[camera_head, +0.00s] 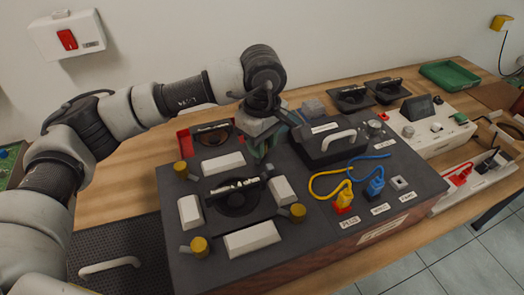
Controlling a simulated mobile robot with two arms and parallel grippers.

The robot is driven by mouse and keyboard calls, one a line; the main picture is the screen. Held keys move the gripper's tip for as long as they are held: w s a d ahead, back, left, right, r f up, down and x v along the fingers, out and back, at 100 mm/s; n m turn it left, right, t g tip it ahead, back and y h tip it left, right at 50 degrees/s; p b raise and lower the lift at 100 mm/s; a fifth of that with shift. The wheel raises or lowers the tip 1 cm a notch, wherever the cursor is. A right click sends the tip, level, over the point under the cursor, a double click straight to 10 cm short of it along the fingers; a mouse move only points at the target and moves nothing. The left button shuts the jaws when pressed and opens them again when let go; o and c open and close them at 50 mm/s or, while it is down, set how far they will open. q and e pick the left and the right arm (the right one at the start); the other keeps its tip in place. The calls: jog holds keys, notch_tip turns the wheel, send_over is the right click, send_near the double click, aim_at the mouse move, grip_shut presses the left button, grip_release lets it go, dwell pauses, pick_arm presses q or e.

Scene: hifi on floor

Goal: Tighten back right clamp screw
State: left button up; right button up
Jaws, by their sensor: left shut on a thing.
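A dark workbench unit (325,238) carries a clamping fixture. White blocks surround a round black part (237,203) with a dark bar across it. Three yellow clamp knobs show: back left (180,168), front left (199,245) and front right (298,211). My left gripper (262,158) reaches down at the fixture's back right corner, where the back right clamp screw sits hidden behind the fingers. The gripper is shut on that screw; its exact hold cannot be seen. My right gripper is not in view.
A dark box with a pale handle (338,141) stands close to the right of my left gripper. Yellow and blue cables (375,187) lie further right. A red tray (185,143) is behind. A green tray (449,75) lies at the back right.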

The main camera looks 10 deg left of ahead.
pick_arm(q)
jog(key=shift+m+b, duration=0.65)
jog(key=shift+m, duration=0.05)
jog(key=shift+r, duration=0.1)
jog(key=o, duration=0.9)
notch_tip(320, 180, up, 11)
jog(key=shift+f, duration=0.15)
